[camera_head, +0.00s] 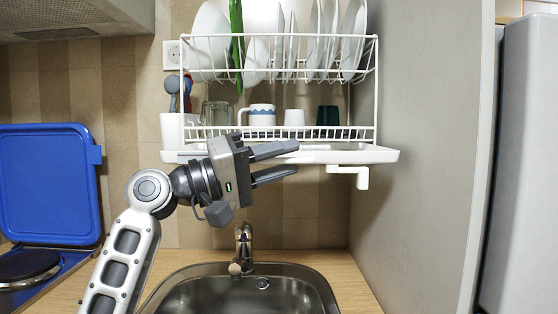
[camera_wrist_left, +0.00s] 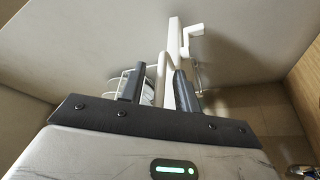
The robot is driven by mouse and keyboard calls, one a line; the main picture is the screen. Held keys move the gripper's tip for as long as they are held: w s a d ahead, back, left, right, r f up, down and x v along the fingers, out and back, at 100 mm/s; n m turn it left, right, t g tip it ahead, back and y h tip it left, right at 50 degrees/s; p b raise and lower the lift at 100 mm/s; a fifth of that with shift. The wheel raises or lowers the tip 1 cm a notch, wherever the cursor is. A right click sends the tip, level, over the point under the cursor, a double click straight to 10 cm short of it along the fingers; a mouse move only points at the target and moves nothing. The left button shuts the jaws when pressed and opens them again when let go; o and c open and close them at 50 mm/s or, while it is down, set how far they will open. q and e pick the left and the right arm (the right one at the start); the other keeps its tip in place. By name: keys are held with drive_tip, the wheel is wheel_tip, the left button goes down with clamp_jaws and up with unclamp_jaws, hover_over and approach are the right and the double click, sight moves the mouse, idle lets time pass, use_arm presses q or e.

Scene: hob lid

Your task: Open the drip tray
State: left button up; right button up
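The white drip tray (camera_head: 375,154) sits under the wire dish rack, with a white hooked piece (camera_head: 362,178) hanging below its right end. My left gripper (camera_head: 287,161) is at the tray's front, left of the hooked piece, with one finger above the other and a gap between them. In the left wrist view, a white strip of the tray (camera_wrist_left: 167,85) lies between the parted fingers of my left gripper (camera_wrist_left: 158,88), nearer the right finger. I cannot tell whether a finger touches it. The hooked piece (camera_wrist_left: 192,38) shows beyond the fingertips. My right gripper is out of view.
The wire rack (camera_head: 376,85) above holds plates, cups and glasses. A metal sink (camera_head: 245,295) with a tap (camera_head: 243,248) lies below. A grey side panel (camera_head: 430,150) closes off the right. A blue hob lid (camera_head: 45,185) stands raised at left.

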use_arm(q)
drive_tip(key=b+v, duration=0.3)
drive_tip(key=v, duration=1.3)
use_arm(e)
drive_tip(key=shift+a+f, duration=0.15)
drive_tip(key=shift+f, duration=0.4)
